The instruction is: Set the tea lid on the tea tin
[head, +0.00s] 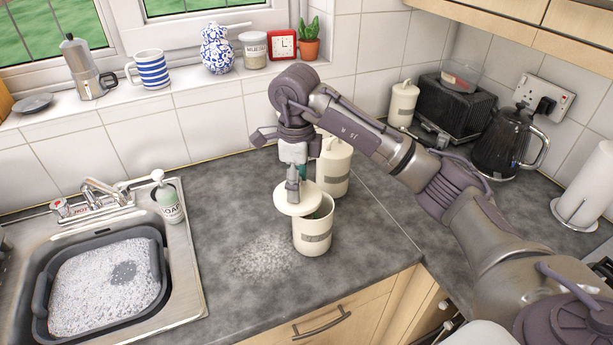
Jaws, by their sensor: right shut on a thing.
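The tea tin (313,236) is a cream canister with a grey label, standing upright on the dark counter right of the sink. The tea lid (297,197) is a cream disc, just above the tin's mouth and shifted to its left. Part of the tin's opening shows at the lid's right side. My right gripper (292,182) points down and is shut on the lid from above. I cannot tell whether the lid touches the rim. My left gripper is not in view.
A lidded cream canister (334,168) stands close behind the tin. White grains (263,257) lie spilled on the counter to its left. The sink (187,290) with a soapy basin and a soap bottle (169,200) is at left. A kettle (503,143) and toaster (452,113) stand back right.

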